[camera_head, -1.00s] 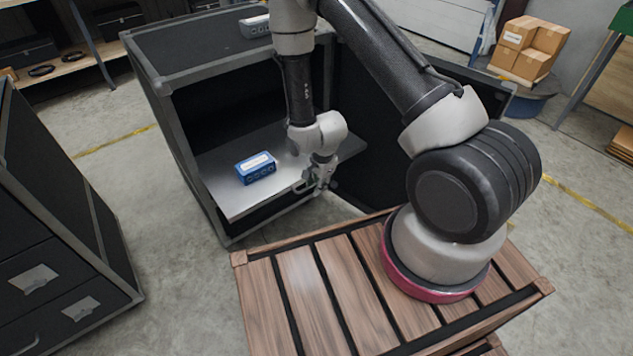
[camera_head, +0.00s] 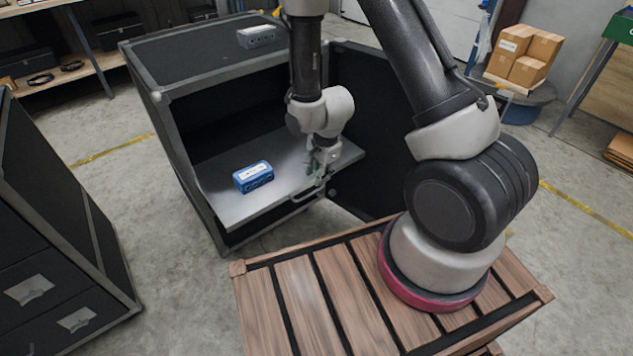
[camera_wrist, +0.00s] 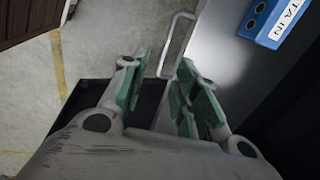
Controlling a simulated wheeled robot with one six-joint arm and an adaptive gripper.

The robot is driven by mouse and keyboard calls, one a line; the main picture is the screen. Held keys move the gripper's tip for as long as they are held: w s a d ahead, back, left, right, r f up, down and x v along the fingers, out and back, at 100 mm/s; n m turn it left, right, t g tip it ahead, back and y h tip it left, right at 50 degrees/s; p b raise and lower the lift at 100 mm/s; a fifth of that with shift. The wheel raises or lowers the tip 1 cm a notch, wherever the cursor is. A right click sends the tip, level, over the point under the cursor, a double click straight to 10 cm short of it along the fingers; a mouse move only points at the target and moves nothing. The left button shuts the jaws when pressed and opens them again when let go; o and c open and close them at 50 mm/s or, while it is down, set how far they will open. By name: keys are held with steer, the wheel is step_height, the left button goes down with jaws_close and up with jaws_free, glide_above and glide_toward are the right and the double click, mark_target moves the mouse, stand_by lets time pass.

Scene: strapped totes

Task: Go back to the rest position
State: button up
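My gripper (camera_head: 318,172) is over the front right part of a pulled-out metal shelf (camera_head: 225,205) in a black case (camera_head: 165,110). In the wrist view its two green-padded fingers (camera_wrist: 157,92) are apart with nothing held between them. The shelf's handle bar (camera_wrist: 176,42) lies just beyond the fingertips, apart from them as far as I can tell. A blue box-like device (camera_head: 253,177) sits on the shelf, left of my gripper; it also shows at the top right of the wrist view (camera_wrist: 270,18).
A grey device (camera_head: 257,37) lies on the case's top. The case's open door (camera_head: 365,130) stands right of my gripper. A black drawer cabinet (camera_head: 60,230) is at left. Cardboard boxes (camera_head: 525,55) are at the back right. Concrete floor is clear between cabinet and case.

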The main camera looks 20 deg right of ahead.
steer(key=shift+s+r, duration=0.2)
steer(key=shift+r, duration=0.75)
steer(key=s+d+n+g+h, duration=0.1)
steer(key=s+d+n+g, duration=0.15)
steer(key=s+n, duration=0.4)
steer(key=s+d+r+n+t, duration=0.1)
steer(key=s+d+r+n, duration=0.1)
steer(key=r, duration=1)
steer(key=s+d+r+n+t, duration=0.2)
steer(key=s+r, duration=0.5)
steer(key=r, duration=0.5)
steer(key=s+d+r+n+t, duration=0.2)
steer(key=s+d+r+n, duration=0.2)
steer(key=r, duration=0.8)
steer(key=shift+s+d+r, duration=0.2)
steer(key=shift+d+r, duration=0.1)
steer(key=shift+d, duration=0.65)
